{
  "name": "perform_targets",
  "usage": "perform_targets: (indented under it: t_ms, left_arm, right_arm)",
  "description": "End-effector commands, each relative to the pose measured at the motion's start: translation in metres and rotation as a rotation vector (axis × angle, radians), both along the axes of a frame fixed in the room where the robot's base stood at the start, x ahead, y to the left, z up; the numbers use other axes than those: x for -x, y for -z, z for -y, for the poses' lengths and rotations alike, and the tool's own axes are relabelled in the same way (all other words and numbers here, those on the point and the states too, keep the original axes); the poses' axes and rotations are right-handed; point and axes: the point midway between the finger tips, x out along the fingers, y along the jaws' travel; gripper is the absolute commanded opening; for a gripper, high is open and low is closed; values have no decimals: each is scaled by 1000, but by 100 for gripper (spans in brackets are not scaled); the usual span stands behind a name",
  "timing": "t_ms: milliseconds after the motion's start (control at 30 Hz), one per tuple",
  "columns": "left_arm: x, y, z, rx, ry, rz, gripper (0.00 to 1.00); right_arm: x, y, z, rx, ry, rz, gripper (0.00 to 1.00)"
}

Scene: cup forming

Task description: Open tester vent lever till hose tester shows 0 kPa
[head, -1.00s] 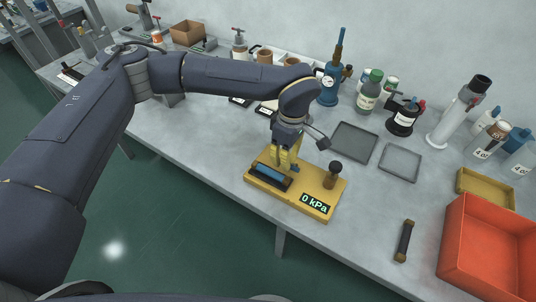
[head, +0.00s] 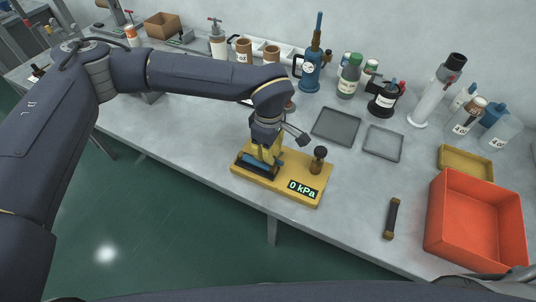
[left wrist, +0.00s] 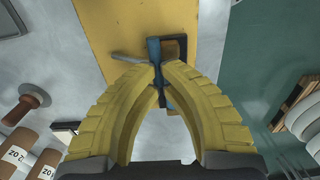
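The hose tester is a yellow board (head: 233,170) on the grey bench. Its display (head: 303,189) reads 0 kPa. A dark, round-topped post (head: 318,160) stands near its right end, and a dark and blue piece (head: 257,167) lies at its left end. My left gripper (head: 265,156) is low over the left part of the board. In the left wrist view, its yellow fingertips (left wrist: 163,70) close together around a blue lever-like part (left wrist: 154,50). The fingers hide part of it. A grey bar (left wrist: 128,57) lies beside it. My right gripper is out of view.
Two grey trays (head: 336,109) lie behind the tester. A dark cylinder with tan ends (head: 391,218) and a red bin (head: 436,200) are to the right. Bottles, a blue pump (head: 310,72) and brown cups line the back. The bench between tester and bin is mostly clear.

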Motion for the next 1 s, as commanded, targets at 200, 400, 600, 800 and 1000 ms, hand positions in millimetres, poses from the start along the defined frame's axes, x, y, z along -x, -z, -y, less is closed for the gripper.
perform_targets:
  t_ms: [200,400,600,800,1000]
  left_arm:
    - [-7,-4,4,0,-1,0,0]
    - [-10,-7,6,0,0,1,0]
    - [-10,-28,5,1,1,4,0]
    - [-9,-65,5,0,1,4,0]
    - [-8,-101,5,1,1,4,0]
  right_arm:
    - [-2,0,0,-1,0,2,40]
    - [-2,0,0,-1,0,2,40]
    - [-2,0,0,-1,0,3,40]
    - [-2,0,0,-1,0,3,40]
    - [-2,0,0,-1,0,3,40]
